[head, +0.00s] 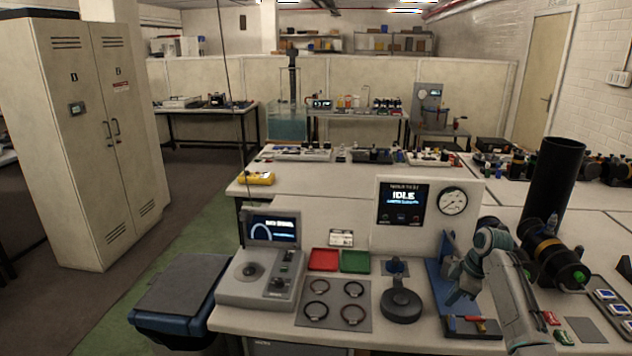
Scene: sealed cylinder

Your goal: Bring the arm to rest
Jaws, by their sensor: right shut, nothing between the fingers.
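My right arm comes in from the lower right, over the right part of the front bench. Its gripper (458,292) is shut and empty, beside a blue stand (436,270) and above a small dark tray (472,328) with red and yellow items. Whether it touches the stand cannot be told. My left gripper is out of the frame.
The front bench holds a grey device (262,272), red (323,260) and green (355,262) trays, a mat with several rings (336,306), a dark round fixture (401,304), a panel reading IDLE (402,204) and dark cylinders (548,258). A blue bin (180,298) stands left.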

